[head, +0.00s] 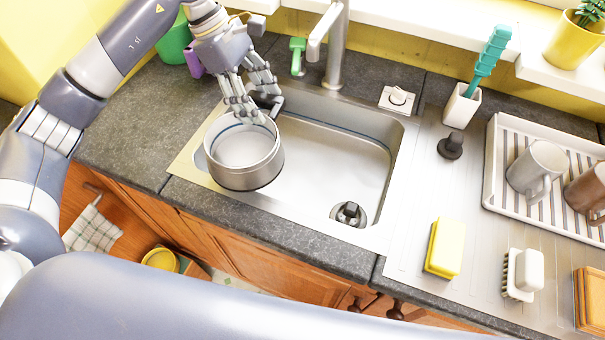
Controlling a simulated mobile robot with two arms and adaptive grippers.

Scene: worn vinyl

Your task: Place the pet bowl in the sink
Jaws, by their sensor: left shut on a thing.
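The pet bowl (244,174) is a round grey metal bowl with a pale inside. My left gripper (262,118) is shut on the bowl's far rim. The bowl hangs over the left part of the sink (335,165), a steel basin set in the dark counter. It covers part of the basin's left edge, and I cannot tell how high it is above the basin floor. The drain (348,214) shows at the front right of the basin. My right gripper is not in view.
The faucet (337,45) stands behind the sink. Right of it are a yellow sponge (445,247), a white brush (524,272), a dark stopper (450,146), a white holder (461,106) and a rack (497,150) with mugs. The right half of the basin is clear.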

